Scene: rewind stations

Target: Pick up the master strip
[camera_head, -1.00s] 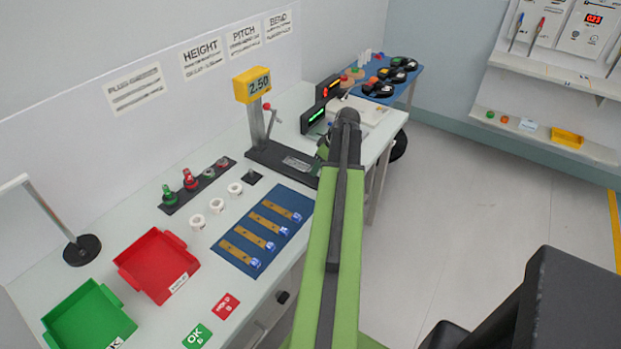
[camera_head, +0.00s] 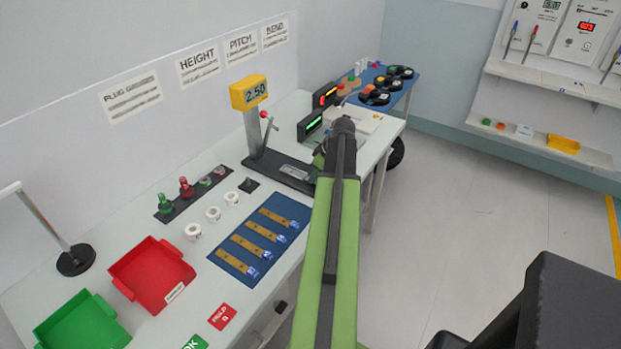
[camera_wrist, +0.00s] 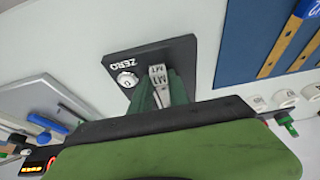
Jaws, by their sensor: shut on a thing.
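In the wrist view my gripper (camera_wrist: 160,88) is shut on a small grey metallic piece marked "MT" (camera_wrist: 158,76), which I take to be the master strip. The green fingers sit on either side of it, over a dark base plate (camera_wrist: 150,58) marked "ZERO" with a round white button (camera_wrist: 127,79). I cannot tell whether the piece touches the plate. In the head view my arm hides the gripper and the piece. The height gauge with the yellow "2.50" display (camera_head: 249,92) stands on the bench beside my arm's far end.
Red (camera_head: 153,273) and green (camera_head: 82,322) trays stand front left.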

